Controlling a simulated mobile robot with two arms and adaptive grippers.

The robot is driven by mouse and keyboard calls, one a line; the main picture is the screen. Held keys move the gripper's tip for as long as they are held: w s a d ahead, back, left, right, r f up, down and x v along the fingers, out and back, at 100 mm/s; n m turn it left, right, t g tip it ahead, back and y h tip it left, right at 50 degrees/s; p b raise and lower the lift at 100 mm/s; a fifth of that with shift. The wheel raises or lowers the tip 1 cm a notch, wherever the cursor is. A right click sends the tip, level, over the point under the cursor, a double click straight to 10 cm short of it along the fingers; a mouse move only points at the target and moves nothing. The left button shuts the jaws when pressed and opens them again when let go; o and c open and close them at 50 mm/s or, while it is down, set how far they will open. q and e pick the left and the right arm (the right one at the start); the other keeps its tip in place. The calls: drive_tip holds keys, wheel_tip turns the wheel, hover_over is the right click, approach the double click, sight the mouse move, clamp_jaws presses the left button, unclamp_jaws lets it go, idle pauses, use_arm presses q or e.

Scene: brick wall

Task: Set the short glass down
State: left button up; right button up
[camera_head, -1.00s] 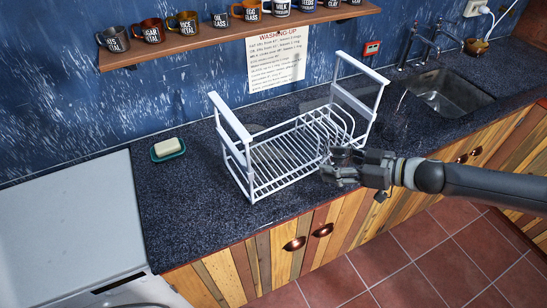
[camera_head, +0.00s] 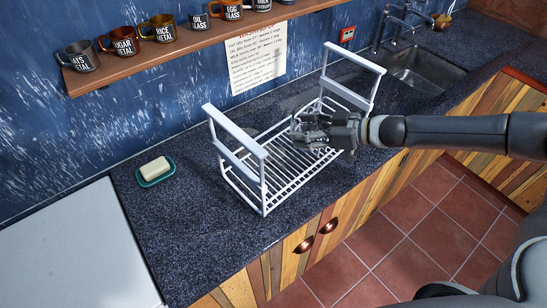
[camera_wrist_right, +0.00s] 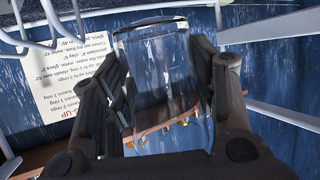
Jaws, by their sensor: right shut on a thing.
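The short glass (camera_wrist_right: 165,65) is clear and shows in the right wrist view between the two dark fingers of my right gripper (camera_head: 299,131). The gripper is shut on it. In the head view the gripper is over the right part of the white wire dish rack (camera_head: 240,143), inside its two raised end handles. The glass can hardly be made out there against the gripper and wires. I cannot tell whether it touches the rack. My left gripper is not in view.
The rack stands on a dark speckled counter (camera_head: 200,225). A soap in a green dish (camera_head: 156,171) lies to its left. A sink (camera_head: 420,65) is at the back right. A shelf of labelled mugs (camera_head: 150,65) and a paper notice (camera_head: 257,57) are behind.

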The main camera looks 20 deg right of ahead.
drive_tip(key=w+a+f, duration=0.1)
drive_tip(key=a+f, duration=0.3)
drive_tip(key=w+a+f, duration=0.1)
drive_tip(key=a+f, duration=0.1)
drive_tip(key=a, duration=0.1)
drive_tip(key=shift+w+f+b, duration=0.1)
drive_tip(key=shift+w+b, duration=0.2)
drive_tip(key=shift+b, duration=0.05)
drive_tip(key=shift+a+f, duration=0.1)
drive_tip(key=shift+f, duration=0.1)
drive_tip(key=shift+a+f, duration=0.25)
drive_tip(key=shift+f, duration=0.05)
wheel_tip(320, 180, down, 3)
drive_tip(key=shift+w+a+r+p, duration=0.1)
drive_tip(key=shift+p, duration=0.35)
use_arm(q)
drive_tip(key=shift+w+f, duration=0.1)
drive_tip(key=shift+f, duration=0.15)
use_arm(e)
drive_tip(key=shift+f, duration=0.2)
drive_tip(key=o, duration=1.2)
drive_tip(key=shift+f, duration=0.1)
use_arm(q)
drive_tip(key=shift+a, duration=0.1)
